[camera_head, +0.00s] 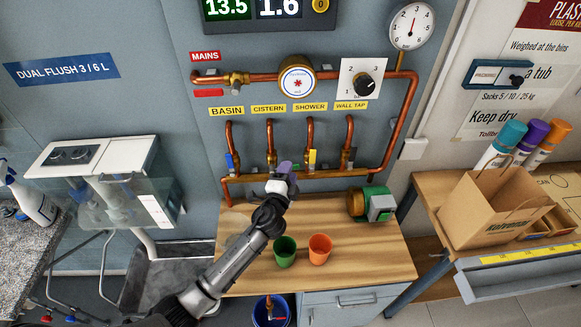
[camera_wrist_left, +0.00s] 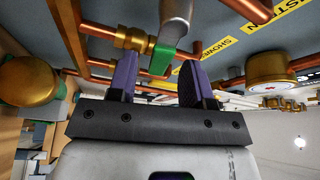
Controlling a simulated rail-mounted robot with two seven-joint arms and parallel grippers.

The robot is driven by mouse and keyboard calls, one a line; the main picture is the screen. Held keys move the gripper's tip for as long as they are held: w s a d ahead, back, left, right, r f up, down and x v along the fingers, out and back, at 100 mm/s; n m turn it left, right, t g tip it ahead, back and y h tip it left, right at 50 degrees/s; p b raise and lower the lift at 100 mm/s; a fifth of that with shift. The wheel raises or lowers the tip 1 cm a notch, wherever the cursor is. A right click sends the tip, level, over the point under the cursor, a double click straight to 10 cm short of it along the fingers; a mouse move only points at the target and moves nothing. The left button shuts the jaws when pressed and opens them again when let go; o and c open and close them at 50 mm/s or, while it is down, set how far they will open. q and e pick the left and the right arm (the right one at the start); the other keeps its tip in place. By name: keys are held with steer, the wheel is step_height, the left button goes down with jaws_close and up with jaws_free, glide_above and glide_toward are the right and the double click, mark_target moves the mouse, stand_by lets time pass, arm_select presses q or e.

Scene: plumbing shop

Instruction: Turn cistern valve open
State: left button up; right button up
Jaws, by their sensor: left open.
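The CISTERN label (camera_head: 269,108) hangs on the panel above a copper branch pipe (camera_head: 270,135). The valve below it is mostly hidden behind my left gripper (camera_head: 284,169) in the head view. In the left wrist view, a green valve handle (camera_wrist_left: 162,59) with a grey part above it sits beside a brass fitting (camera_wrist_left: 133,38). My left gripper (camera_wrist_left: 158,80) is open, its purple fingers on either side of the green handle. I cannot tell whether they touch it. My right gripper is not in view.
A blue-handled valve (camera_head: 232,162) stands left, a yellow-handled valve (camera_head: 312,158) right. A green-and-brass device (camera_head: 371,203), a green cup (camera_head: 285,251) and an orange cup (camera_head: 320,248) stand on the wooden bench (camera_head: 375,258). A gauge (camera_head: 298,82) is above.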

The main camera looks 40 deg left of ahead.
arm_select(q)
steer(key=shift+x, duration=1.2)
steer(key=shift+c, duration=0.3)
jaws_close()
